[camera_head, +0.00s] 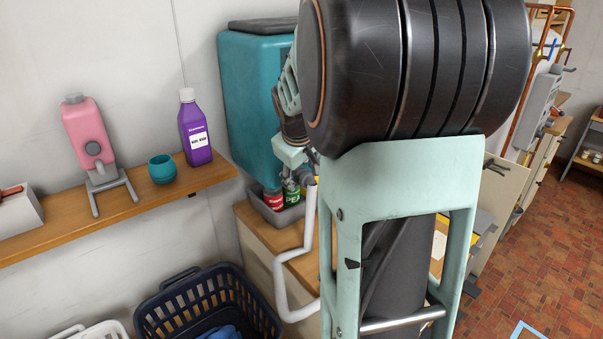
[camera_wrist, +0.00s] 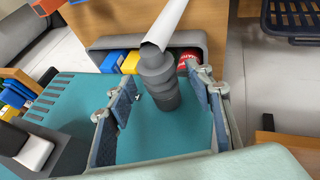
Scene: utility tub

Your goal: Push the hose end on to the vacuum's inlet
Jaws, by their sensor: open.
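The vacuum appears to be the tall teal body (camera_head: 250,100) with a dark top, on the wooden counter behind my arm. Its teal face (camera_wrist: 75,95) with slots fills the lower wrist view. The hose is a white tube (camera_head: 309,225) hanging down past the counter's front; it also shows in the wrist view (camera_wrist: 166,22). Its end is a stepped grey cuff (camera_wrist: 157,75), pointing at the teal face. My gripper (camera_wrist: 163,80) is open, with one finger on each side of the cuff. The inlet is hidden, and I cannot tell whether the cuff is on it.
A grey tray (camera_head: 284,221) with several cans stands on the counter by the teal body. A navy basket (camera_head: 153,297) sits below at the left. A wall shelf (camera_head: 140,212) holds a pink dispenser (camera_head: 88,135), a purple bottle (camera_head: 194,132) and a teal cup (camera_head: 162,169).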

